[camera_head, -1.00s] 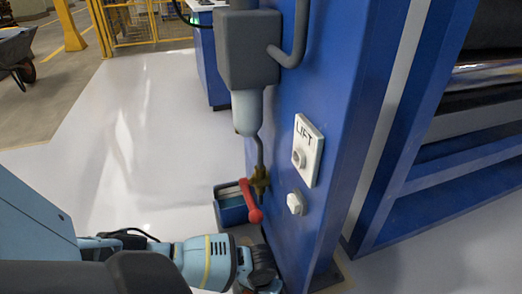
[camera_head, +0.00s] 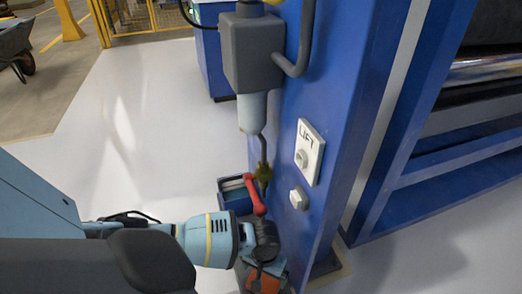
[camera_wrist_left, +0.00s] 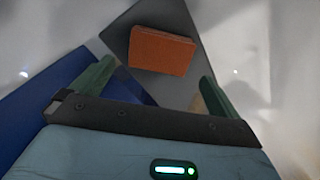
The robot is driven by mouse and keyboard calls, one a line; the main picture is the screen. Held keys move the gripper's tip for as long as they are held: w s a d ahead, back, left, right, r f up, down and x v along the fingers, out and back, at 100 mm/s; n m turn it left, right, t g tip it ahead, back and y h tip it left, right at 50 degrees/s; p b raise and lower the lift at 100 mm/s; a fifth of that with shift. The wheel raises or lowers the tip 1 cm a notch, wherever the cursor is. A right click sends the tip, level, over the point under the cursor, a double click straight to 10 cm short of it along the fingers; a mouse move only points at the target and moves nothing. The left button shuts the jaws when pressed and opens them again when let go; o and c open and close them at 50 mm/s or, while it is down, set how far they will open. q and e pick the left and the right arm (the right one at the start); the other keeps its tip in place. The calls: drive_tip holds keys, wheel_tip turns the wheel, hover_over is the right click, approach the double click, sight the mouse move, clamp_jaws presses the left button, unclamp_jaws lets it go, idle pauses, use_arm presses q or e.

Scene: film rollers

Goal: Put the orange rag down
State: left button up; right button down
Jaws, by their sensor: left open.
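The orange rag (camera_wrist_left: 162,50) shows in the left wrist view as a folded orange block on a dark grey surface, just beyond my fingertips. In the head view it shows at the bottom (camera_head: 264,281), partly covered by my left wrist. My left gripper (camera_wrist_left: 152,82) is open, with its green fingers spread apart and nothing between them. The rag appears apart from the fingers. In the head view my left gripper (camera_head: 266,262) points down beside the blue machine column. My right gripper is not in view.
A blue bin (camera_head: 236,196) is on the floor behind. Open pale floor (camera_head: 110,130) lies to the left.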

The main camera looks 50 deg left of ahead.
sight(264, 282)
use_arm(q)
wheel_tip(264, 282, up, 5)
drive_tip(key=shift+p, duration=1)
